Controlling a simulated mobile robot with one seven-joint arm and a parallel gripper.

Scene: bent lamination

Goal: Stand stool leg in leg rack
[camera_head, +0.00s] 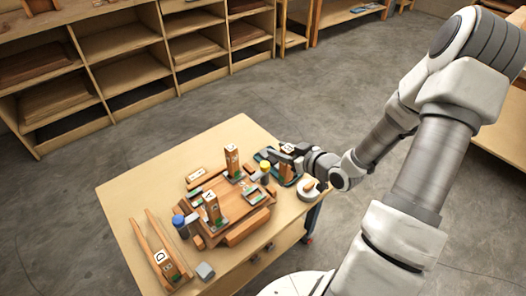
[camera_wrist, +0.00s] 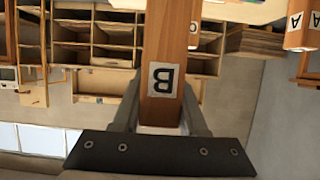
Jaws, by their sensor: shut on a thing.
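My gripper (camera_head: 287,158) is at the right end of the wooden table, shut on a brown wooden stool leg (camera_head: 286,152). In the wrist view this leg (camera_wrist: 165,80) stands between the two fingers (camera_wrist: 160,122), and its white label B is upside down. In the head view the leg is upright over a dark tray (camera_head: 268,157); I cannot tell whether it touches it. Two more legs stand upright on the central wooden board (camera_head: 240,208): one at the back (camera_head: 232,160), one at the front (camera_head: 212,210). Another leg, labelled D (camera_head: 165,264), rests between two wooden rails (camera_head: 138,232).
The table (camera_head: 125,190) is clear at its back left. A blue-capped container (camera_head: 180,226), a yellow-capped one (camera_head: 265,170), a grey block (camera_head: 205,271) and a round white item (camera_head: 309,190) stand around the board. Shelves (camera_head: 120,40) line the back wall.

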